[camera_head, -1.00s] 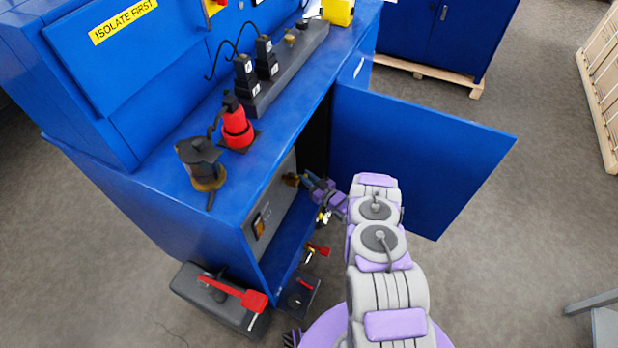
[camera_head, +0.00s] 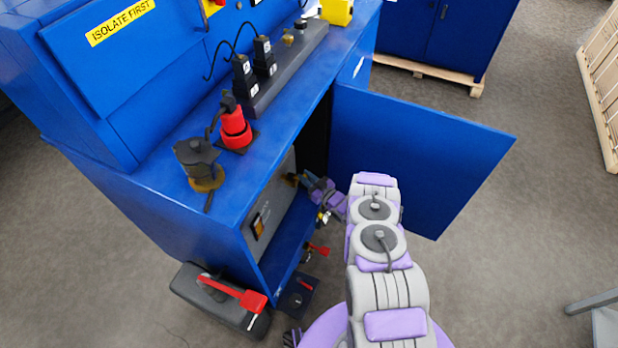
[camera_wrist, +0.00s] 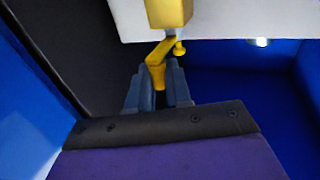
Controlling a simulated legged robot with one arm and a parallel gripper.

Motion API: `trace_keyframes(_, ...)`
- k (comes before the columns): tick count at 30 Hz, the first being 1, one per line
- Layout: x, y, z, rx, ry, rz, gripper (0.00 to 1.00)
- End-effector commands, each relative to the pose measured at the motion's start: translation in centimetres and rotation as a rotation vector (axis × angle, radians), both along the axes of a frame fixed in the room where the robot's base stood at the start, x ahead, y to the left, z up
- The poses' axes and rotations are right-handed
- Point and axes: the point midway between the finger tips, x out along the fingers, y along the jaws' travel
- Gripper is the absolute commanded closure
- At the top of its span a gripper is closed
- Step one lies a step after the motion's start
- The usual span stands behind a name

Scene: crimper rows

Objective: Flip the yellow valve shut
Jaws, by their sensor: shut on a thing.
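The yellow valve (camera_wrist: 168,14) shows at the top of the wrist view, in front of a pale panel. Its bent yellow handle (camera_wrist: 157,62) reaches down between the fingertips of my gripper (camera_wrist: 161,80). The two dark fingers are shut on the handle's lower end. In the head view my gripper (camera_head: 306,182) reaches into the open lower cabinet. A small brass-coloured part (camera_head: 292,179) shows at its tip; the rest of the valve there is too small to make out.
The blue bench top (camera_head: 190,140) above carries a red device (camera_head: 235,128) and a dark pot (camera_head: 197,158). Red-handled items (camera_head: 235,292) lie on the floor below.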

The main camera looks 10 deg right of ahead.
Motion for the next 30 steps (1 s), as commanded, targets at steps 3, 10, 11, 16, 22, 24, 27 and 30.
trace_keyframes(3, 0.3, 1.8, 0.9, 0.006, -0.02, 0.035, 1.0)
trace_keyframes(10, 0.3, 1.8, 0.9, 0.005, -0.022, 0.035, 1.0)
trace_keyframes(11, 0.3, 1.8, 0.9, 0.005, -0.022, 0.035, 1.0)
trace_keyframes(16, 0.3, 1.8, 1.0, 0.006, -0.022, 0.035, 0.77)
trace_keyframes(22, 0.1, 1.0, 0.6, 0.007, -0.015, 0.024, 0.6)
trace_keyframes(24, 0.1, 0.6, 0.5, 0.01, -0.013, 0.021, 0.6)
trace_keyframes(27, 0.1, 0.1, 0.4, 0.014, -0.01, 0.018, 0.6)
trace_keyframes(30, 0.0, -0.2, 0.3, 0.017, -0.008, 0.015, 0.6)
